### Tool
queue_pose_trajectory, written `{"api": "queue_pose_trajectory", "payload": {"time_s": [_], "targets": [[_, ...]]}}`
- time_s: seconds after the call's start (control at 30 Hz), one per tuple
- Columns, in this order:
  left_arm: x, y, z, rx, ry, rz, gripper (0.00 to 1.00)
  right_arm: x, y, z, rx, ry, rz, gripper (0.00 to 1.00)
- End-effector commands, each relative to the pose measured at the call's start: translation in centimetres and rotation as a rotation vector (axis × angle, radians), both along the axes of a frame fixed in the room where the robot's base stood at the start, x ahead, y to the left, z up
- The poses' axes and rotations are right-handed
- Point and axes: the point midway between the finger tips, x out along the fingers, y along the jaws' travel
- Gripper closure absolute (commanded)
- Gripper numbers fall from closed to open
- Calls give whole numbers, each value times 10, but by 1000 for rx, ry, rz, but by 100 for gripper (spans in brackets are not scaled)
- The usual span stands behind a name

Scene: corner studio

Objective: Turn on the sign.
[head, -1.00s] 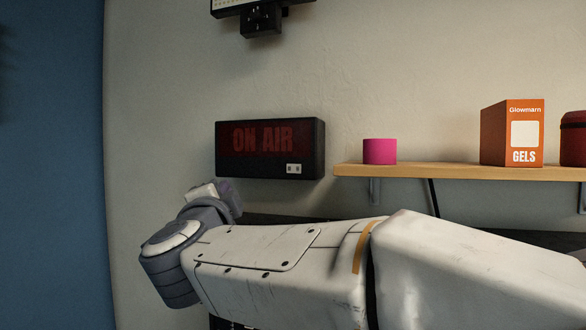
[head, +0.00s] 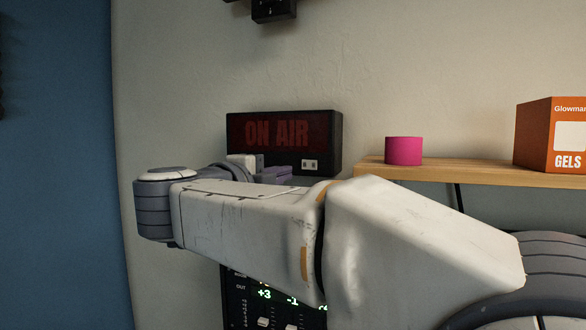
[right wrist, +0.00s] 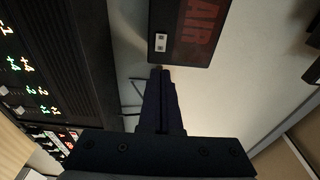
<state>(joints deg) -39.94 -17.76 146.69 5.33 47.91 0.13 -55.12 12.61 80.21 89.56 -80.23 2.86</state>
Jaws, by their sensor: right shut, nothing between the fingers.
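The ON AIR sign (head: 285,128) is a black box on the wall with dull, dark red letters that look unlit. A small white switch plate (head: 310,165) sits at its lower right; it also shows in the right wrist view (right wrist: 160,42). My right gripper (head: 288,172) is shut and empty, just left of the switch plate in the head view. In the right wrist view its fingertips (right wrist: 160,72) point at the plate, with a small gap seen in the picture. My arm hides the area below the sign. My left gripper is not in view.
A wooden shelf (head: 450,174) right of the sign holds a pink roll (head: 403,151) and an orange GELS box (head: 553,135). A mixer with lit green digits (head: 275,305) lies below my arm. A black fixture (head: 273,10) hangs on the wall above.

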Motion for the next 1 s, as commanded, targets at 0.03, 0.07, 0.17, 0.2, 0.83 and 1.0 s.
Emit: {"api": "queue_pose_trajectory", "payload": {"time_s": [0.03, 0.07, 0.17, 0.2, 0.83, 1.0], "targets": [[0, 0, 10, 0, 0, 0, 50, 10, -6, 4, -3, 1, -5, 100], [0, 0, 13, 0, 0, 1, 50, 16, -8, 5, -3, 1, -5, 100], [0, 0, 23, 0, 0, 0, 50, 36, -18, 6, -3, 1, -5, 100], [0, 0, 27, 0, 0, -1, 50, 44, -21, 5, -3, 1, -4, 100], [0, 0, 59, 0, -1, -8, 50, 104, -48, 0, 0, -1, 2, 100], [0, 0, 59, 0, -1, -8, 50, 104, -48, 0, 0, -1, 2, 100]]}}
